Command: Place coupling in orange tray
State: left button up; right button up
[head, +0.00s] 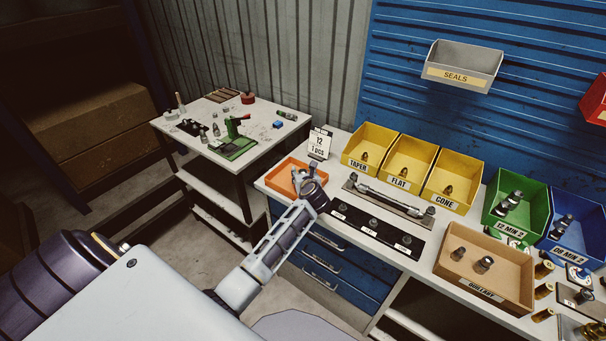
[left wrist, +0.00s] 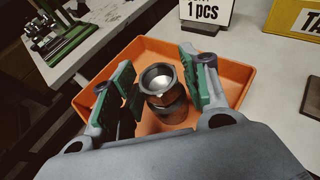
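The orange tray (head: 278,178) sits at the left end of the workbench. It also fills the middle of the left wrist view (left wrist: 235,74). A dark metal coupling (left wrist: 168,104) with a bright round opening stands upright in the tray. My left gripper (head: 308,176) is over the tray and hides part of it in the head view. In the left wrist view its green-padded fingers (left wrist: 158,66) are apart, one on each side of the coupling, with orange showing between fingers and coupling. My right gripper is not in view.
A white card (head: 319,143) stands behind the tray. Yellow bins (head: 370,144), a green bin (head: 520,215), a blue bin (head: 577,237) and a tan box (head: 485,279) line the bench. A dark strip (head: 375,228) holds fittings. A side table (head: 265,130) carries a green press.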

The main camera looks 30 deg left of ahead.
pick_arm(q)
jog(key=shift+o, duration=1)
jog(key=shift+r, duration=0.25)
jog(key=shift+v, duration=0.9)
jog(key=b+v, duration=0.1)
jog(key=v, duration=0.9)
jog(key=shift+s, duration=0.1)
jog(key=shift+d, duration=0.2)
